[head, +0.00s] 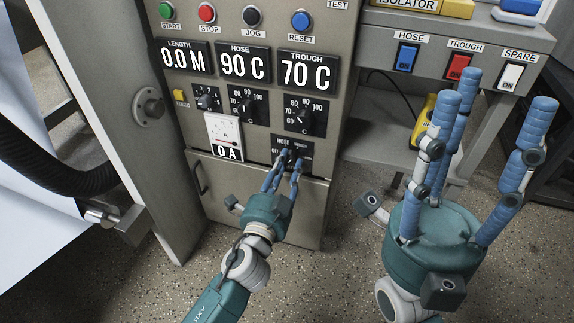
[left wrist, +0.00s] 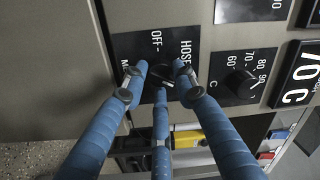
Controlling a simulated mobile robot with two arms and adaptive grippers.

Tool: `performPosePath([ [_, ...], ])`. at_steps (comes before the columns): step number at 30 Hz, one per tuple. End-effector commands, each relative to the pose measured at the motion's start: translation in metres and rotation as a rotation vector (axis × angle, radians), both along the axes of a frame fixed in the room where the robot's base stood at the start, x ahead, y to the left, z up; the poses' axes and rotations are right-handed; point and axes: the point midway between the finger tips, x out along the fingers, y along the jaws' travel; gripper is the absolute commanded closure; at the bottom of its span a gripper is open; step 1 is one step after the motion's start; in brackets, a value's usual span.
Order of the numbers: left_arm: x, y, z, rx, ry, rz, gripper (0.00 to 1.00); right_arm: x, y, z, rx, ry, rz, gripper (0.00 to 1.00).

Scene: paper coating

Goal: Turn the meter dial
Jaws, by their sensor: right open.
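The black dial plate (head: 303,145) sits low on the grey cabinet, below the temperature knobs, with HOSE and OFF readable in part. In the left wrist view its dark knob (left wrist: 168,83) is partly hidden behind my fingers. My left gripper (head: 284,158) reaches up to this plate. In the left wrist view its blue fingertips (left wrist: 160,76) stand around the knob, and I cannot tell whether they press on it. The white meter (head: 224,130) with a 0 A readout is left of the plate. My right gripper (head: 475,130) is open and empty, right of the cabinet.
Displays for length, hose (head: 243,64) and trough (head: 307,69) are above, reading 0.0 M, 90 C and 70 C. Two temperature knobs (head: 306,117) sit below them. A grey switch box (head: 432,38) with rocker switches is at the right. A cabinet door handle (head: 197,176) sticks out lower left.

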Motion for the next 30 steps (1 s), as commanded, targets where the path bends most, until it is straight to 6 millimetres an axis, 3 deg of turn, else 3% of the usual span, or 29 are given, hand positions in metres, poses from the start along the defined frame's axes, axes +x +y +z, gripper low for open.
performPosePath([
  [2,0.0,0.0,-0.001,0.0,0.001,0.0,0.55,0.0,0.0,0.0,0.0,-0.002,0.0,0.54],
  [14,-0.008,0.002,-0.002,0.0,0.002,0.0,0.55,0.0,-0.001,0.003,0.005,-0.008,-0.003,0.54],
  [30,-0.101,0.03,-0.007,-0.002,0.004,0.002,0.55,0.0,-0.001,0.002,0.003,-0.006,-0.001,0.54],
])
